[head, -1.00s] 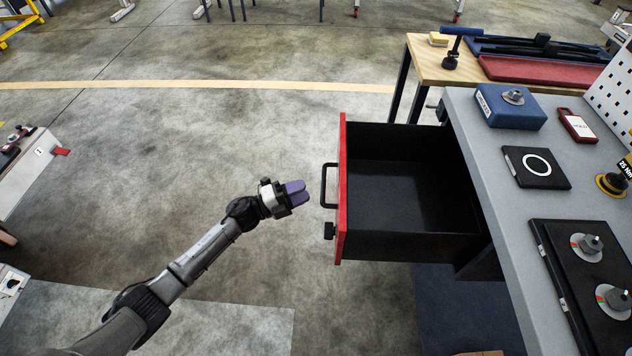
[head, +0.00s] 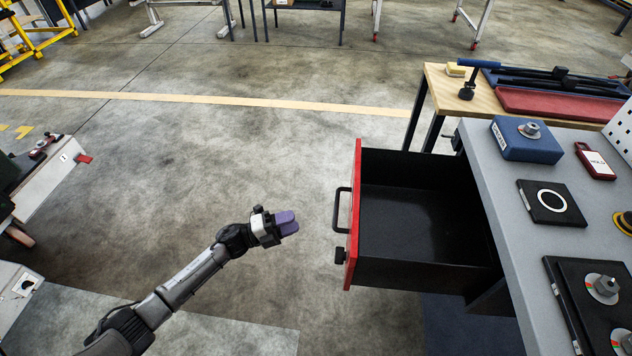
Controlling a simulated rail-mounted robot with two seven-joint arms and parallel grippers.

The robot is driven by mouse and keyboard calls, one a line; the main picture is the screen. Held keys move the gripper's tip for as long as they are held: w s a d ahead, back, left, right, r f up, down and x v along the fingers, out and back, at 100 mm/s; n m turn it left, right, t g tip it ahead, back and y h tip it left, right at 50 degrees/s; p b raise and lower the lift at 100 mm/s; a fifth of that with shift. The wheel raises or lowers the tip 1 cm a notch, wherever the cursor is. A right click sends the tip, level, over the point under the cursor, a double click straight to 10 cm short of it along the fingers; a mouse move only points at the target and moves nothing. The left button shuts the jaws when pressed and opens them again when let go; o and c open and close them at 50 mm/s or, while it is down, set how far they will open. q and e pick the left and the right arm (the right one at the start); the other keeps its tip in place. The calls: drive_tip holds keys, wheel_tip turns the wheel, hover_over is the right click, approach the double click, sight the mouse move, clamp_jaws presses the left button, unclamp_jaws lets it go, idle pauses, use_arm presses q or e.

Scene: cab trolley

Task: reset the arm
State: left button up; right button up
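My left gripper (head: 286,222) is in the middle of the head view, over the bare floor. Its purple fingers lie close together with nothing visible between them, and they look shut. It is to the left of the open drawer (head: 415,280), apart from the black drawer handle (head: 341,210). My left arm comes in from the lower left, stretched out. My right gripper does not show.
The drawer with its red front (head: 353,220) stands pulled out and looks empty. A grey worktop (head: 500,185) on the right bears a blue block (head: 525,142), a black pad with a white ring (head: 530,202) and a red tag (head: 594,162). Floor left of the drawer is clear.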

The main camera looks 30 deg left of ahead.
use_arm(q)
drive_tip(key=w+a+f+n+y, duration=0.1)
drive_tip(key=w+a+n+y, duration=0.3)
drive_tip(key=a+n+y, duration=0.9)
drive_tip(key=s+d+r+n+g+p, duration=0.4)
drive_tip(key=s+d, duration=0.4)
drive_tip(key=s, duration=0.4)
drive_tip(key=s+d+r+n+g+p, duration=0.35)
drive_tip(key=s+d+p, duration=0.45)
drive_tip(key=s, duration=0.4)
drive_tip(key=s+d+r+n+g+p, duration=0.3)
drive_tip(key=s+d+r+g+p, duration=0.15)
drive_tip(key=s+d, duration=0.55)
drive_tip(key=w+p+v, duration=0.2)
drive_tip(key=p+v, duration=1)
drive_tip(key=w+r+p+v, duration=0.1)
drive_tip(key=w+p+v, duration=0.2)
drive_tip(key=p+v, duration=0.9)
drive_tip(key=w+r+p+v, duration=0.1)
drive_tip(key=w+p+v, duration=0.2)
drive_tip(key=p+v, duration=0.9)
drive_tip(key=shift+a+r+t+p, duration=0.15)
drive_tip(key=shift+a+t+p, duration=0.15)
drive_tip(key=shift+p, duration=0.15)
